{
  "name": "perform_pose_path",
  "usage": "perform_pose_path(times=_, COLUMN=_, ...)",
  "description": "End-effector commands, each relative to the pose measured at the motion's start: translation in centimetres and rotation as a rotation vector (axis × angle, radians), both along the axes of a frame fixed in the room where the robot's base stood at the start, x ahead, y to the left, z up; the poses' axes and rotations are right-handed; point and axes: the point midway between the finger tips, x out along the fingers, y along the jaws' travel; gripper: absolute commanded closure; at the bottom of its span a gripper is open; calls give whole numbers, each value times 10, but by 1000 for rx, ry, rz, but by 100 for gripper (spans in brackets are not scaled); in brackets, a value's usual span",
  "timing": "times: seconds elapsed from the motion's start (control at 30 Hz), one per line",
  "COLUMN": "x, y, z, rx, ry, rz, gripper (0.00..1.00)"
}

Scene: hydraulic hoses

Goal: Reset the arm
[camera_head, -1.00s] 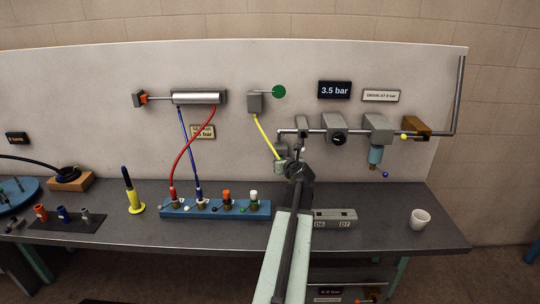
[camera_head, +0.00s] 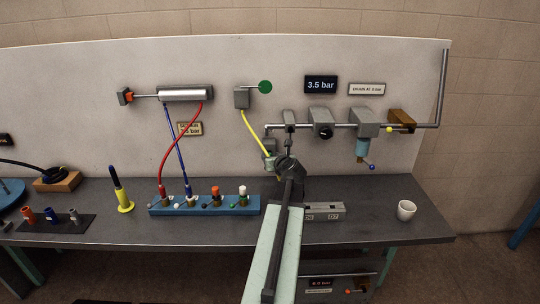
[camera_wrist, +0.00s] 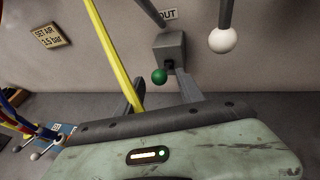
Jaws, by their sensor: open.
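My arm (camera_head: 273,250) reaches forward over the bench, with my gripper (camera_head: 284,161) at its far end near the back panel, below the pipe. In the wrist view my gripper (camera_wrist: 159,90) is open, its two dark fingers apart. A green ball (camera_wrist: 159,76) on a grey block (camera_wrist: 169,47) labelled OUT shows beyond and between the fingers. I cannot tell whether anything touches them. The yellow hose (camera_wrist: 113,55) runs down close by the left finger; in the head view the yellow hose (camera_head: 254,132) drops toward my gripper.
A blue manifold (camera_head: 205,206) with red and blue hoses stands left of my arm. A grey block (camera_head: 324,211) lies close to its right, and a white cup (camera_head: 406,210) farther right. The pipe (camera_head: 437,100) and a white ball (camera_wrist: 222,40) are near. Bench between block and cup is clear.

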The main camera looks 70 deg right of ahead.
Motion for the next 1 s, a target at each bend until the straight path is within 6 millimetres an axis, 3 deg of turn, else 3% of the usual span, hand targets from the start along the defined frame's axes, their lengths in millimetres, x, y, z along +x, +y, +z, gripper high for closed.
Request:
perform_pose_path(times=0.1, x=-16, y=23, z=13, rx=1, ry=0, rz=0, gripper=55)
perform_pose_path(times=0.23, x=-27, y=36, z=18, rx=1, ry=-1, rz=-2, gripper=55)
perform_pose_path(times=0.77, x=-24, y=38, z=17, rx=1, ry=0, rz=6, gripper=55)
perform_pose_path(times=0.87, x=9, y=49, z=17, rx=1, ry=-1, rz=53, gripper=55)
perform_pose_path(times=0.97, x=76, y=77, z=17, rx=1, ry=0, rz=151, gripper=55)
perform_pose_path(times=1.0, x=108, y=93, z=17, rx=1, ry=-1, rz=198, gripper=55)
